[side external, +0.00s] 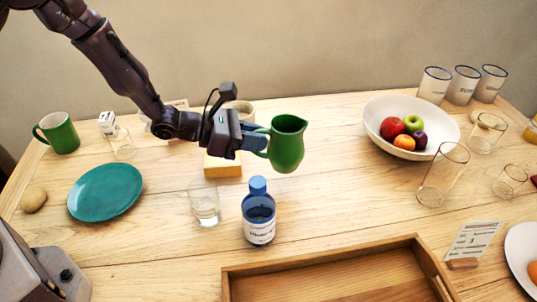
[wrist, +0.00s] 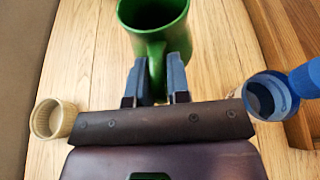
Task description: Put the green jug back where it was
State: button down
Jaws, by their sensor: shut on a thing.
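The green jug (side external: 287,145) is near the middle of the side view, upright, and looks held above the table. My gripper (side external: 258,138) comes from the left and is shut on the jug's handle. In the wrist view the jug (wrist: 152,14) is at the top, its open mouth partly cut off by the frame edge. The fingers of my gripper (wrist: 158,80) close on the handle from both sides.
A blue bottle (side external: 259,217) and a glass (side external: 206,208) stand in front. A wooden tray (side external: 415,250) lies at the front edge. A white fruit bowl (side external: 375,120) is at right. A teal plate (side external: 105,193) is at left. Table between jug and bowl is clear.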

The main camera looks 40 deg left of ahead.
aim_at(268, 155)
jog(key=w+f, duration=0.1)
jog(key=w+d+f, duration=0.1)
jog(key=f, duration=0.1)
jog(key=shift+w, duration=0.35)
notch_tip(268, 155, down, 4)
jog(key=shift+w+r, duration=0.15)
jog(key=shift+r, duration=0.1)
jog(key=c, duration=1.5)
grip_release()
jog(key=shift+f, duration=0.15)
jog(key=o, duration=0.4)
jog(key=shift+o, duration=0.2)
